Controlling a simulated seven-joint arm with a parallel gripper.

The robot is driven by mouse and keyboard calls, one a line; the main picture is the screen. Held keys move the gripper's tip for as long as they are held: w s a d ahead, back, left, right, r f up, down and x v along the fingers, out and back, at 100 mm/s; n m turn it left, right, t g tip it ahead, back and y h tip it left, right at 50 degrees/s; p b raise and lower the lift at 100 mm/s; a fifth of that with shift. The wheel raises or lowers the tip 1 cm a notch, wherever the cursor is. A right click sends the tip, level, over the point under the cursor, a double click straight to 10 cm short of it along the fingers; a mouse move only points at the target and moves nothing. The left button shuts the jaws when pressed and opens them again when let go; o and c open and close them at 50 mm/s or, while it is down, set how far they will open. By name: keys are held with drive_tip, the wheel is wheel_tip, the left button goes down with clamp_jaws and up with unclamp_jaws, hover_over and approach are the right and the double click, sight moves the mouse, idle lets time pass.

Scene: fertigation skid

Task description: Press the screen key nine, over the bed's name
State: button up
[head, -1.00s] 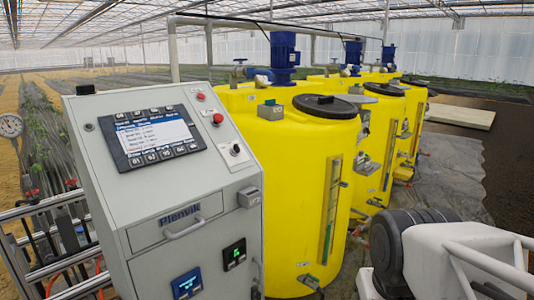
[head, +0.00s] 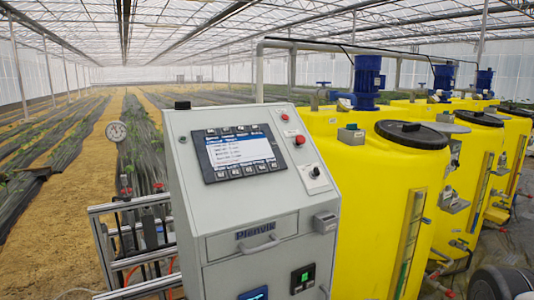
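The control panel's screen (head: 237,152) is set in the sloped top of a grey cabinet (head: 262,212). Rows of small dark keys run along the screen's top and bottom edges. The lower row (head: 243,170) carries labels too small to read here, so I cannot tell which key is nine. The lit page shows a dark header and several lines of text, also unreadable, so the bed's name cannot be made out. My gripper is not in view.
Red buttons (head: 299,140) and a black knob (head: 315,172) sit right of the screen. A drawer handle (head: 258,246) juts from the cabinet front. Yellow tanks (head: 375,190) stand close on the right. Metal rails (head: 130,235) and a round gauge (head: 116,131) are at left.

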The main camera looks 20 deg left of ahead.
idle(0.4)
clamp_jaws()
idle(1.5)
